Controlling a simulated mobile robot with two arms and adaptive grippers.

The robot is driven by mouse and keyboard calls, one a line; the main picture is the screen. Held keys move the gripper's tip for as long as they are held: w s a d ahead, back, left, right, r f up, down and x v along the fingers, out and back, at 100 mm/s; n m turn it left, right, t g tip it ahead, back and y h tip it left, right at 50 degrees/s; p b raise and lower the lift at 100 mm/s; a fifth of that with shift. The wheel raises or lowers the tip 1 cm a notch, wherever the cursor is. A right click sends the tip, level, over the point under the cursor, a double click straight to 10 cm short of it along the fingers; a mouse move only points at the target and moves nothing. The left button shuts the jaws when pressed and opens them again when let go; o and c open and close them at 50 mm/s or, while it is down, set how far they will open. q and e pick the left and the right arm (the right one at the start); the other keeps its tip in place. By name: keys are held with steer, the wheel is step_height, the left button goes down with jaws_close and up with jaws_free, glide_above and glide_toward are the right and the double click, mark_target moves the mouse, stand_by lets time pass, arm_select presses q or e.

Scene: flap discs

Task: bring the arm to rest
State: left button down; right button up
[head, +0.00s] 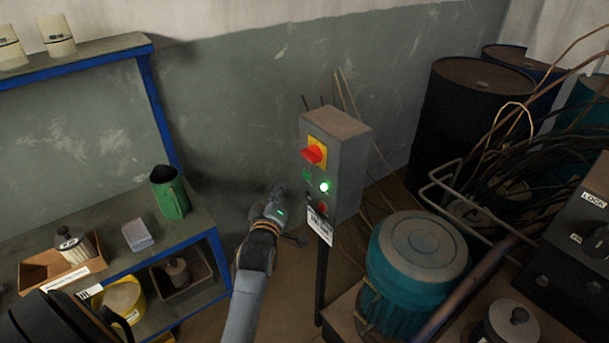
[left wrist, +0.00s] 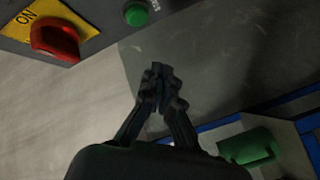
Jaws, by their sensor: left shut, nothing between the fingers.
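My left gripper (head: 278,192) is shut and empty. In the head view it is just left of a grey control box (head: 350,160) on a post, apart from it as far as I can tell. The box has a red rotary switch (head: 312,154) on a yellow plate, a lit green lamp (head: 324,186) and a red button below. In the left wrist view the shut fingers (left wrist: 160,85) point at the grey wall, with the red switch (left wrist: 55,40) and a green button (left wrist: 136,14) at upper left. My right gripper is not in view.
A blue-framed shelf (head: 150,262) at left holds a green jug (head: 170,192), an open carton (head: 40,270) and a yellow tub (head: 122,300). At right are a teal motor (head: 417,262), dark drums (head: 470,105) and tangled brown cables (head: 510,150). Some floor shows beside the post.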

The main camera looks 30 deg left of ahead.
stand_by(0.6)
arm_select(q)
steer(key=s+d+f+m+g+h, duration=0.1)
steer(key=d+f+m+g+h, duration=0.2)
steer(key=f, duration=0.7)
steer(key=s+d+f+m+h, duration=0.15)
steer(key=d+f, duration=0.35)
steer(key=f, duration=0.5)
steer(key=s+d+f+m+g+h, duration=0.1)
steer(key=s+d+f+m+g, duration=0.15)
steer(key=s+f, duration=0.4)
steer(key=s+d+f+m+g+h, duration=0.1)
steer(key=s+d+f+m, duration=0.15)
steer(key=f, duration=0.65)
steer(key=s+d+f+m+g, duration=0.2)
steer(key=s+f, duration=0.4)
steer(key=s, duration=0.2)
steer(key=s+d+f+m+g, duration=0.2)
steer(key=s+f, duration=0.4)
steer(key=s, duration=0.2)
steer(key=s+a+f+m+g, duration=0.1)
steer(key=s+f+g, duration=0.1)
steer(key=s, duration=0.8)
steer(key=s+f+m+g, duration=0.2)
steer(key=s+f, duration=0.2)
steer(key=s, duration=0.7)
steer(key=shift+s+a+f, duration=0.2)
steer(key=shift+a, duration=0.2)
